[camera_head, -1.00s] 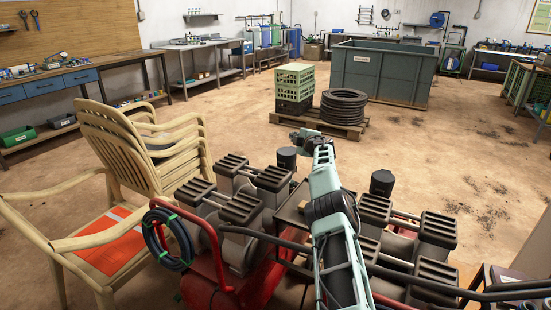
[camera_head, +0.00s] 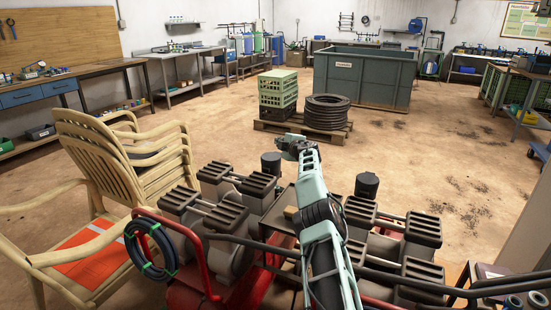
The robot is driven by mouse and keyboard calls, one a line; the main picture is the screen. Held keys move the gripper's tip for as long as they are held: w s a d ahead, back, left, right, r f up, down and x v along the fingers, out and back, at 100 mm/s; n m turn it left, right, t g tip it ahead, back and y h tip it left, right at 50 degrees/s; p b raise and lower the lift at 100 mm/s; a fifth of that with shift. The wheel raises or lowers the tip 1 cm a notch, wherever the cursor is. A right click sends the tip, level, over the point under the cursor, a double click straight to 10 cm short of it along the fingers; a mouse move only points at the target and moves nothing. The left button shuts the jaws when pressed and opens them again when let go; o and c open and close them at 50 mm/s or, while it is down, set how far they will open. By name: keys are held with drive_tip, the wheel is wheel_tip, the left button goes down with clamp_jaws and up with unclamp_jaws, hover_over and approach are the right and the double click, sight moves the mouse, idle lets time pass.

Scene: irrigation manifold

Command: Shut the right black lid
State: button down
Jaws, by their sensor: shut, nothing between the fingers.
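I cannot make out a right black lid for certain in this view. My gripper (camera_head: 289,148) is at the far end of my pale green and black arm, near the middle of the picture. It is small and seen from behind, and it looks shut and empty. It is raised in front of the pallet, touching nothing that I can see. My arm hides part of what lies below and behind it.
A pallet (camera_head: 262,126) carries stacked green crates (camera_head: 278,88) and black hose coils (camera_head: 326,110). A large grey-green bin (camera_head: 362,78) stands behind. Stacked cream chairs (camera_head: 95,150) are close on the left. Benches line the walls. The floor (camera_head: 430,150) right of centre is open.

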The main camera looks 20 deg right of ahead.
drive_tip(key=shift+s+a+r, duration=0.15)
drive_tip(key=shift+s+a, duration=0.1)
drive_tip(key=shift+s, duration=0.45)
drive_tip(key=shift+v, duration=0.9)
drive_tip(key=s, duration=1.1)
drive_tip(key=shift+s+d, duration=0.3)
drive_tip(key=shift+s, duration=0.05)
drive_tip(key=shift+a, duration=0.1)
